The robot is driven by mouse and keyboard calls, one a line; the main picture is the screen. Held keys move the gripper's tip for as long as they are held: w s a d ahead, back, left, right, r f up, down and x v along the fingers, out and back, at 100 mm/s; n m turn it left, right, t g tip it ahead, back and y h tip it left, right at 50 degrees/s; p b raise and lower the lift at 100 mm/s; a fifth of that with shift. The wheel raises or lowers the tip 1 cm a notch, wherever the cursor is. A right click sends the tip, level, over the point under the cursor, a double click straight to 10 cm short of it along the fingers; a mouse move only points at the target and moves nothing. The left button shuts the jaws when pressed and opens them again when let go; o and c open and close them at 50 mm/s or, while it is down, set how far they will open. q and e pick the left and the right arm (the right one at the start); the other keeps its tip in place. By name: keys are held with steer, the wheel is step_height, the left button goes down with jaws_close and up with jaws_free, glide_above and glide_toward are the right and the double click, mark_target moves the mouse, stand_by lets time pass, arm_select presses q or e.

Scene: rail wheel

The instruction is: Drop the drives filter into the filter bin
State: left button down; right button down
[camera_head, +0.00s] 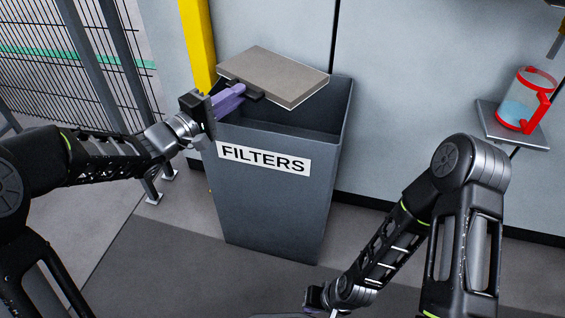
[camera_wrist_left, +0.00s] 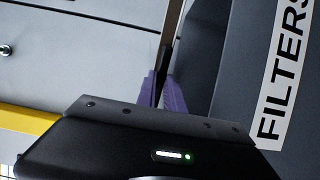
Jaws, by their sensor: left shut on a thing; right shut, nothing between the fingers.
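The drives filter (camera_head: 275,76), a flat grey-beige panel with a pale edge, is held level over the open top of the filter bin (camera_head: 265,205). The bin is tall, dark grey and labelled FILTERS. My left gripper (camera_head: 246,92) has purple fingers and is shut on the filter's dark tab at its near left edge. In the left wrist view the filter (camera_wrist_left: 174,22) shows edge-on beyond the purple fingers (camera_wrist_left: 163,85), with the bin (camera_wrist_left: 225,70) to the right. My right gripper (camera_head: 314,298) is low at the bottom edge, shut and empty, its fingers barely visible.
A yellow post (camera_head: 197,45) and a wire fence (camera_head: 60,50) stand left of the bin. A grey wall (camera_head: 410,70) is behind it. A clear jug with red trim (camera_head: 527,100) sits on a small shelf (camera_head: 510,132) at the right. The floor before the bin is clear.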

arm_select(q)
steer(key=c, duration=1.4)
jaws_free()
steer(key=shift+o, duration=0.2)
steer(key=p+v, duration=0.2)
steer(key=v, duration=0.5)
steer(key=shift+s+a+p, duration=0.25)
steer(key=shift+s+p, duration=0.05)
steer(key=shift+p, duration=0.05)
steer(key=shift+a, duration=0.1)
